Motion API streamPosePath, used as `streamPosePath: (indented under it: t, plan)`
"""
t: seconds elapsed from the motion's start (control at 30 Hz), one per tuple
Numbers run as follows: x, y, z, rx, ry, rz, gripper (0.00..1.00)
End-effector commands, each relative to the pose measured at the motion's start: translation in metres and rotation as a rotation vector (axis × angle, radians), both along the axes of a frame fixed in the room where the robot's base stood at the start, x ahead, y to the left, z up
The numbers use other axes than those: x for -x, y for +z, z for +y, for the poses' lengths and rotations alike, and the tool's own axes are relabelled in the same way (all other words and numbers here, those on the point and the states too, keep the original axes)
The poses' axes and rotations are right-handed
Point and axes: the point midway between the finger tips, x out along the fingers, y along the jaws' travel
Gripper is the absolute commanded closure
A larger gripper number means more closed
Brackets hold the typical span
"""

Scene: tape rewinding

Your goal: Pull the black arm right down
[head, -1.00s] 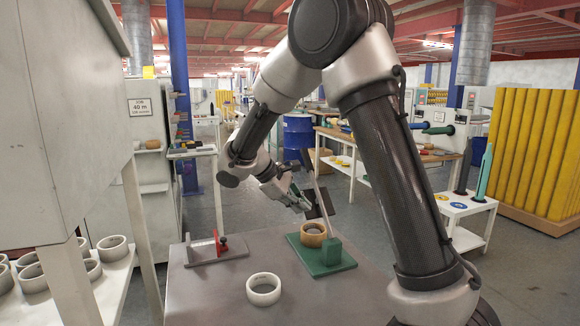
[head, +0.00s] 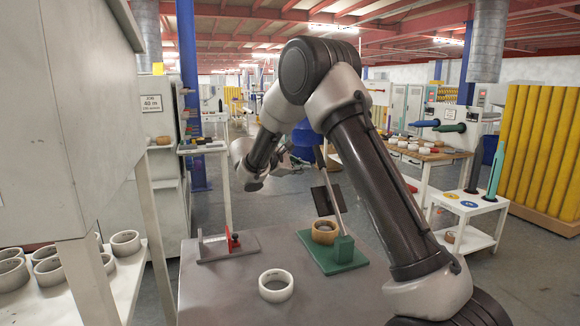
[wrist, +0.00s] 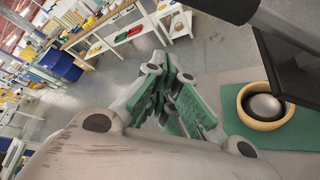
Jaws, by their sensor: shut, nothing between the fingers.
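The black arm, a dark flat plate (head: 322,201) on a slanted grey rod, stands raised above a tan tape roll (head: 325,237). The roll sits on the green base (head: 345,258) of the stand. In the wrist view the black arm (wrist: 285,70) shows large at upper right, over the roll (wrist: 262,105). My gripper (wrist: 185,85), with green finger pads, is shut and empty, left of the black arm in the wrist view and apart from it. In the head view the gripper is small and partly hidden, above and left of the plate.
The grey table (head: 225,290) carries a white ring (head: 276,286) and a small fixture with a red block (head: 233,240). White rings stand on a shelf (head: 125,280) at left. A blue drum (wrist: 60,65) and benches stand beyond; the floor between is clear.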

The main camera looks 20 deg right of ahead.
Motion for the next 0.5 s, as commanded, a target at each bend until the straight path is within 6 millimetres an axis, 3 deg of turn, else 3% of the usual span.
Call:
streamPosePath:
  t: [0.2, 0.5]
  plan:
    - [0.019, 0.020, -0.008, -0.001, -0.001, -0.002, 1.00]
    - [0.027, 0.027, -0.010, -0.001, -0.001, 0.000, 1.00]
